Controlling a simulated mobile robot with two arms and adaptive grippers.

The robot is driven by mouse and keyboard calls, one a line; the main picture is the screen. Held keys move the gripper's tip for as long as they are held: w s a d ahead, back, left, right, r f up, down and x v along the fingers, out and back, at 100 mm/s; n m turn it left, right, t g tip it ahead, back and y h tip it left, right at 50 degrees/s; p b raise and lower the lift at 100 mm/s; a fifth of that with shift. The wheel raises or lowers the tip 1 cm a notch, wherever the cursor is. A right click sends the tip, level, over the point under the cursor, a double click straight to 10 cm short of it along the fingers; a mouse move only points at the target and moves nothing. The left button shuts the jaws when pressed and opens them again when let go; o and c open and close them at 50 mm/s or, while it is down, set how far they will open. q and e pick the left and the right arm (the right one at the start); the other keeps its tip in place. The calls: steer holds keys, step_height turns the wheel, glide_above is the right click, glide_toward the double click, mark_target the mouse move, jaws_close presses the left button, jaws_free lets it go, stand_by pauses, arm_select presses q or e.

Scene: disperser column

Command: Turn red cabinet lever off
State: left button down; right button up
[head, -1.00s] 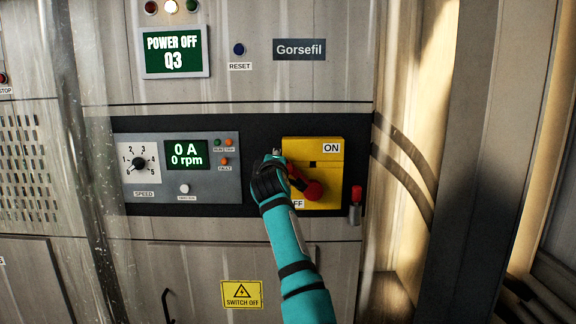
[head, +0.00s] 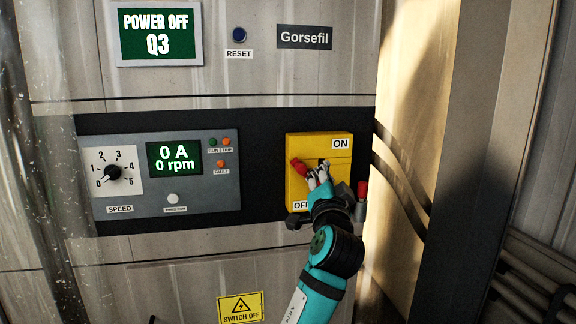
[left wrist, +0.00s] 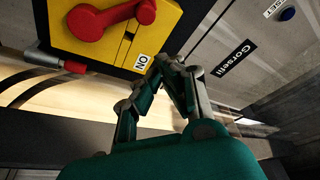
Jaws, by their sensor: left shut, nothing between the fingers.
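The red lever (head: 299,167) is on the yellow switch plate (head: 298,148) of the cabinet. Its red end points to the upper left, and its lower part is hidden behind my left gripper. The plate has an ON label at top right and an OFF label at lower left. My left gripper (head: 319,177) is shut and empty, in front of the plate to the right of the lever's visible end. In the left wrist view the lever (left wrist: 112,17) shows apart from the closed fingertips (left wrist: 170,66), which are near the ON label.
The display (head: 158,34) reads POWER OFF Q3. The speed panel (head: 218,195) to the left shows 0 A and 0 rpm. A small red-tipped fitting (head: 362,190) sticks out right of the plate. A grey pillar (head: 467,170) stands at the right.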

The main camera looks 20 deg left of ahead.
arm_select(q)
steer(key=d+p+x, duration=0.1)
steer(key=p+x, duration=0.3)
steer(key=x, duration=0.5)
steer(key=a+f, duration=0.1)
steer(key=a+f+p, duration=0.1)
steer(key=shift+s+f, duration=0.25)
steer(key=shift+s, duration=0.05)
arm_select(e)
steer(key=d+r, duration=0.3)
steer(key=r, duration=0.2)
steer(key=shift+r, duration=0.15)
steer(key=shift+w+d, duration=0.1)
steer(key=shift+d, duration=0.2)
arm_select(q)
steer(key=shift+a, duration=0.1)
